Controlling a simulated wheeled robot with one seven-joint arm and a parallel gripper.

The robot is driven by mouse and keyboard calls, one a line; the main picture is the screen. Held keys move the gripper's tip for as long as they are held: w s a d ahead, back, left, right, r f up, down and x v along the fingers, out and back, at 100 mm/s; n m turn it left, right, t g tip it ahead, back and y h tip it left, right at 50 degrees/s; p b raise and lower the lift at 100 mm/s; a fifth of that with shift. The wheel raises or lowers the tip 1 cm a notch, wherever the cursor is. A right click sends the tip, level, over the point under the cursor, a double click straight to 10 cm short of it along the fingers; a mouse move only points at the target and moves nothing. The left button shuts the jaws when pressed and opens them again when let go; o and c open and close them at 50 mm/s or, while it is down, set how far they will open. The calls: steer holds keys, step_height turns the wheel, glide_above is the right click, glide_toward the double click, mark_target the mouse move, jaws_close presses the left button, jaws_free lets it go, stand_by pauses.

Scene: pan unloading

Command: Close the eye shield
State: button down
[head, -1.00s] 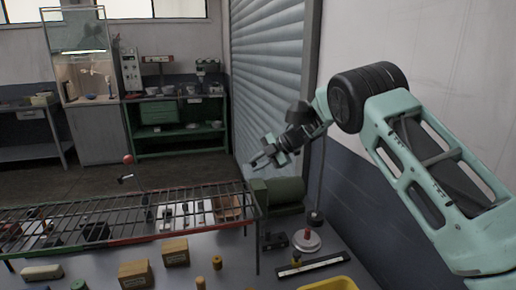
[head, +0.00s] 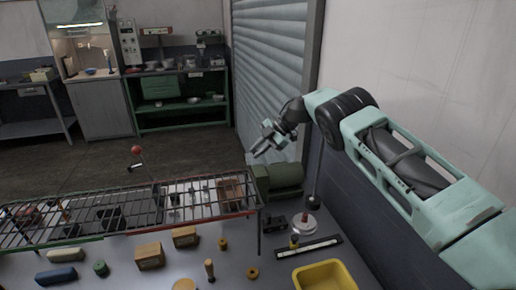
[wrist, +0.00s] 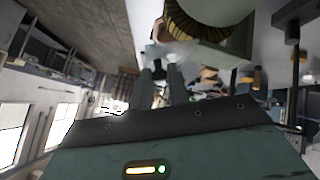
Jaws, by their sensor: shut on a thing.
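A green machine (head: 281,180), seemingly a grinder, stands at the bench's back right corner. My gripper (head: 261,148) is just above it, at its upper left. In the wrist view the two fingers (wrist: 163,85) are close together beside the machine's ribbed round part (wrist: 192,22). They are shut on a small pale piece (wrist: 158,57), which I take to be the edge of the eye shield. Its full outline and tilt are hard to make out. In the head view a pale plate (head: 281,157) shows faintly behind the fingers.
A wire rack (head: 100,212) spans the bench's left and back. Wooden blocks (head: 149,256) and small parts lie in front. A yellow tray (head: 325,275) is at the front right. A round-based stand (head: 305,225) is near the machine. A shutter and wall are close behind.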

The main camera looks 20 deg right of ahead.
steer(key=shift+f, duration=0.1)
steer(key=c, duration=1.3)
jaws_free()
steer(key=shift+c, duration=0.2)
steer(key=b+v, duration=0.5)
steer(key=v, duration=1.2)
steer(key=shift+d+r, duration=0.15)
steer(key=shift+r, duration=0.1)
